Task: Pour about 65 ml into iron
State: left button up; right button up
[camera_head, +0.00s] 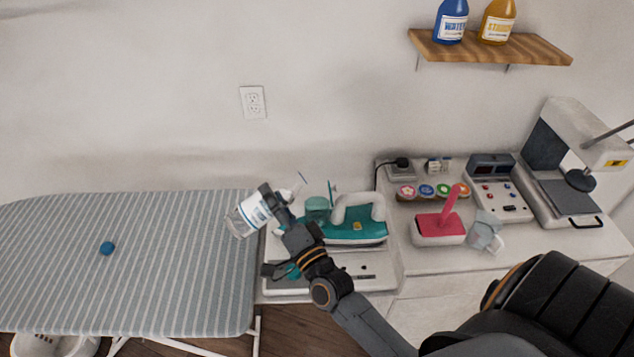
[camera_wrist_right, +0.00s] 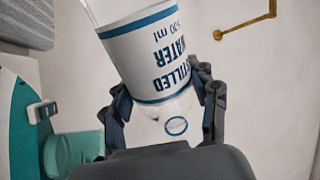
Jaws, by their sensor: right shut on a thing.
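My right gripper (camera_head: 272,200) is shut on a clear bottle (camera_head: 250,214) with a white and blue distilled water label. The bottle is tilted, its base toward the lower left. In the right wrist view the gripper (camera_wrist_right: 165,100) has its fingers around the bottle (camera_wrist_right: 135,50) and the label is upside down. The teal iron (camera_head: 358,229) with a pale handle is on the white cabinet, right of the bottle. A translucent teal container (camera_head: 317,208) is at the iron's left end; its level is too small to read. No stream of water shows. My left gripper is out of view.
Right of the iron are a pink-handled tool (camera_head: 449,210), a small clear jug (camera_head: 486,230), spools (camera_head: 427,190) and a press machine (camera_head: 565,170). A shelf (camera_head: 540,53) holds two bottles.

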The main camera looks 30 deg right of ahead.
aim_at(279, 198)
jog(key=shift+a+r+m+h, duration=0.1)
jog(key=shift+r+m+h, duration=0.3)
jog(key=shift+r+m, duration=0.45)
jog(key=shift+m, duration=0.35)
jog(key=shift+d+r+m+h+p, duration=0.3)
jog(key=shift+r+m+h+p, duration=0.35)
jog(key=shift+m, duration=0.55)
jog(key=shift+a+r, duration=0.15)
jog(key=shift+a, duration=0.25)
jog(key=shift+r+m+p, duration=0.2)
jog(key=shift+m+p, duration=0.15)
jog(key=shift+m, duration=0.15)
dwell(1.5)
jog(key=f+n+b, duration=0.1)
jog(key=f+n+y, duration=0.1)
jog(key=f+n+b, duration=0.1)
jog(key=shift+a+f+n+b, duration=0.2)
jog(key=shift+a+n+b, duration=0.05)
jog(key=shift+n+b, duration=0.1)
jog(key=shift+f+n+y+p, duration=0.1)
jog(key=shift+n+y+p, duration=0.35)
jog(key=shift+n, duration=0.6)
jog(key=shift+d+f+n+y, duration=0.3)
jog(key=shift+f+n, duration=0.35)
jog(key=shift+n, duration=0.35)
